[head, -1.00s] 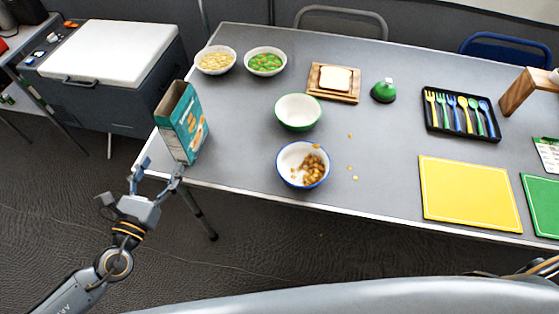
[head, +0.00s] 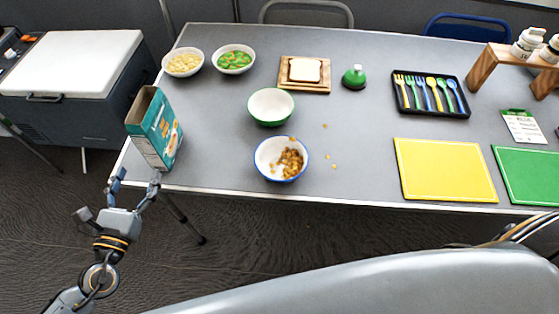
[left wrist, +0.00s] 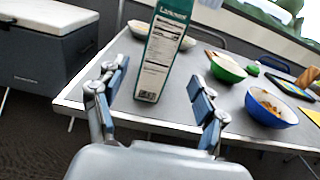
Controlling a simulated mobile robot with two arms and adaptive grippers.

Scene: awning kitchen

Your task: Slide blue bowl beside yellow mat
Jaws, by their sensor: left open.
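The blue bowl (head: 281,158), white inside with a blue rim and holding brown cereal pieces, sits near the table's front edge. It also shows on the right in the left wrist view (left wrist: 271,108). The yellow mat (head: 445,169) lies flat to its right, with bare table between them. My left gripper (head: 137,181) is open and empty off the table's front left corner, just in front of a teal cereal box (head: 155,130). In the left wrist view the box (left wrist: 160,50) stands beyond the fingers (left wrist: 159,88), apart from them. My right gripper is not in view.
A green-rimmed bowl (head: 271,106) stands just behind the blue bowl. Loose cereal bits lie to its right. A cutlery tray (head: 431,111) is behind the yellow mat, and a green mat (head: 530,175) lies right of it. A bread board (head: 304,75) is farther back.

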